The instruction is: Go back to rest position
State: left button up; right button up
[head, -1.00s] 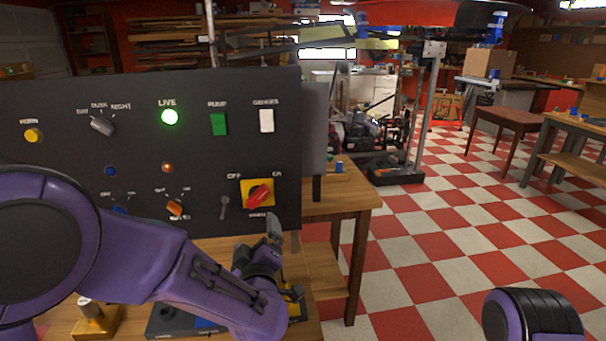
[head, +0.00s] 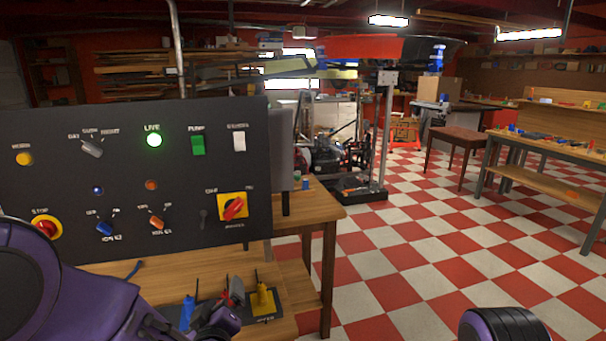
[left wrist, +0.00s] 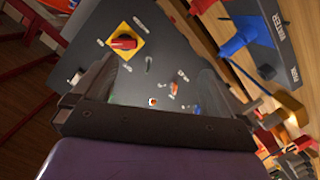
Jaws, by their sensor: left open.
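My left gripper (head: 222,308) is low in front of the black control panel (head: 120,185), over the workbench's front part. In the left wrist view its two fingers (left wrist: 150,92) are apart with nothing seen between them. The panel's red rotary switch on a yellow plate (head: 233,207) stands clear of the gripper, its handle slanted; it also shows in the left wrist view (left wrist: 124,42). The green LIVE lamp (head: 154,140) is lit. My right gripper is out of view; only a part of my right arm shows at the bottom right.
The wooden workbench (head: 305,215) carries the panel and a dark tray with blue, red and yellow plugs (head: 262,298) close to my left gripper. A red STOP button (head: 46,228) is near my left arm. The checkered floor (head: 420,270) to the right is open.

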pick_arm(q)
jog(key=s+a+f+m+g, duration=0.1)
jog(key=s+a+f+g, duration=0.25)
jog(key=s+f, duration=0.5)
jog(key=s+a+f+m+g, duration=0.1)
jog(key=s+a+f+g, duration=0.3)
jog(key=f, duration=0.8)
jog(key=s+a+f+g, duration=0.2)
jog(key=s+f, duration=0.3)
jog(key=s, duration=0.6)
jog(key=s+a+f+g, duration=0.2)
jog(key=s+f, duration=0.4)
jog(key=s, duration=0.5)
jog(key=shift+s+a+f+m+g, duration=0.2)
jog(key=shift+s+a+m+g, duration=0.15)
jog(key=shift+g, duration=0.3)
jog(key=shift+a, duration=0.1)
